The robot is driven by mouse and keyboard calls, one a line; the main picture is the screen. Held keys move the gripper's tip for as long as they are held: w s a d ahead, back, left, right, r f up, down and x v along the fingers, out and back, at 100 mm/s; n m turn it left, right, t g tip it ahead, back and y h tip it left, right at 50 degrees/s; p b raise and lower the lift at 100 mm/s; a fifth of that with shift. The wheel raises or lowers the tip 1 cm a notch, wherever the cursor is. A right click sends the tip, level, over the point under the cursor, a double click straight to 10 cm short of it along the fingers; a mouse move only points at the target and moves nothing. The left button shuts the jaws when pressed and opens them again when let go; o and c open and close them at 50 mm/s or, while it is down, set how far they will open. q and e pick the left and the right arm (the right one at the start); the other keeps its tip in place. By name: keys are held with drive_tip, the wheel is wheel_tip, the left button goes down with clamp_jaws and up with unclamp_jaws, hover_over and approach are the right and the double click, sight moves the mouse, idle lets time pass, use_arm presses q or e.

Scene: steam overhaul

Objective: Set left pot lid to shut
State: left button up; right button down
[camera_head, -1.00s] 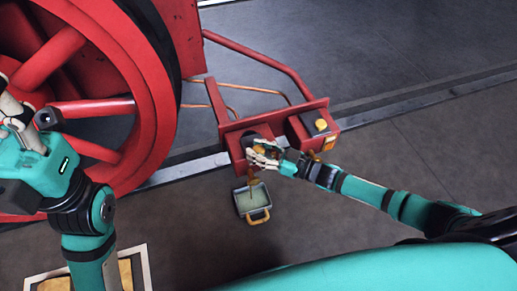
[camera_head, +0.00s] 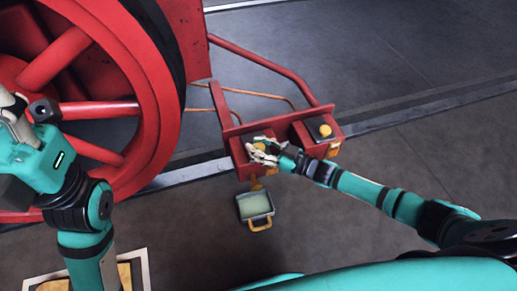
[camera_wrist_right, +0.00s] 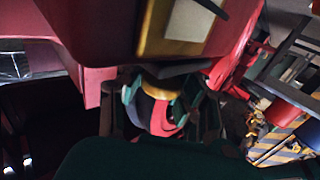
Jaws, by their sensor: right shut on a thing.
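The left pot (camera_head: 238,157) is a red box on a red bracket, low in front of the big wheel. My right gripper (camera_head: 262,153) is at its top, shut on the yellow knob (camera_head: 259,146) of the left pot lid. The fingers cover much of the lid, so I cannot tell whether it lies fully flat. The wrist view is dark and shows a yellow rounded part (camera_wrist_right: 165,97) close to the fingers. My left gripper (camera_head: 14,110) is at the left edge beside the wheel, and its jaw state is unclear.
A tray (camera_head: 242,210) with a yellow handle sits below the left pot. The red wheel (camera_head: 150,135) fills the left. The floor at right is clear.

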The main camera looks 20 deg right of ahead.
drive_tip(key=c, duration=1)
unclamp_jaws()
drive_tip(key=shift+w+d, duration=0.1)
drive_tip(key=shift+d, duration=0.3)
drive_tip(key=shift+o, duration=0.4)
drive_tip(key=shift+a, duration=0.1)
drive_tip(key=v, duration=1.2)
